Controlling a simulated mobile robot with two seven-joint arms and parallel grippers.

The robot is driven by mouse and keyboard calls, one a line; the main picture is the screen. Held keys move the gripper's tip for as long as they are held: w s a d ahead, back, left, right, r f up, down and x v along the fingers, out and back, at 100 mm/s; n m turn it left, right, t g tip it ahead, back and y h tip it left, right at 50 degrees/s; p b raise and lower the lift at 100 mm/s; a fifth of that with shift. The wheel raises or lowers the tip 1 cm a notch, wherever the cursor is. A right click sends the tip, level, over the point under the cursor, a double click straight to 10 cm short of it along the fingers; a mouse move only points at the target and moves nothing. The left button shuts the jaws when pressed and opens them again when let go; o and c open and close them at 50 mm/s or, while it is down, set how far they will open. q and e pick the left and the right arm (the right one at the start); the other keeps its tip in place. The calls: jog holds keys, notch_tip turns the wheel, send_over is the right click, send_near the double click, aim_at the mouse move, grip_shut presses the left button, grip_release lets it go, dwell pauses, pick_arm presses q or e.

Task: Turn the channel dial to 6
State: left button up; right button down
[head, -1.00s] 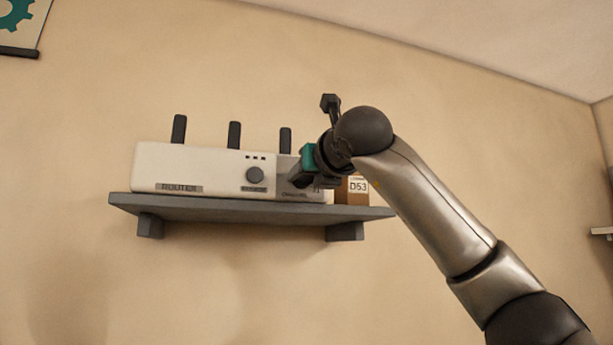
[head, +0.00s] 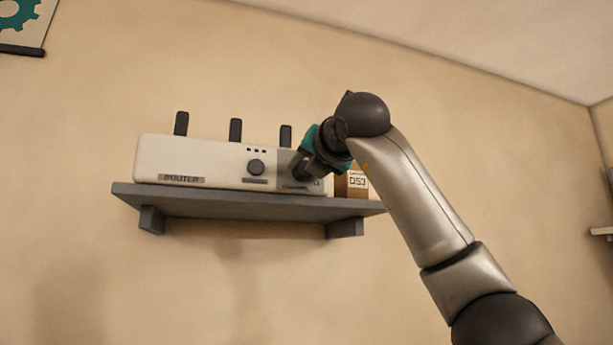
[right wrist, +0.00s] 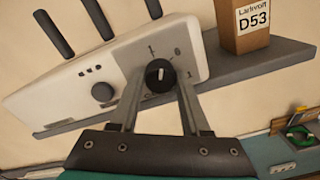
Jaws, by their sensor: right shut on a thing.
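A white router (head: 205,160) with a grey panel at its right end stands on a wall shelf. The black channel dial (right wrist: 160,74) sits on that grey panel in the right wrist view, with a pale pointer mark on its face. Printed marks surround it, including a 6 (right wrist: 178,52) to its upper right; the pointer appears to aim between marks, but its exact setting is unclear. My right gripper (right wrist: 160,80) is shut on the dial, one finger at each side. In the head view my right gripper (head: 298,171) hides the dial. My left gripper is out of view.
A second round knob (head: 256,167) is left of the grey panel. Three black antennas rise behind the router. A brown box marked D53 (head: 357,182) stands close to the right on the grey shelf (head: 240,207). The wall below is clear.

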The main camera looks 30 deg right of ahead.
jog(key=shift+m+b, duration=0.8)
jog(key=shift+m, duration=2.4)
jog(key=shift+c, duration=1.9)
grip_release()
jog(key=b+v, duration=0.4)
jog(key=v, duration=1.1)
jog(key=shift+s+a, duration=0.15)
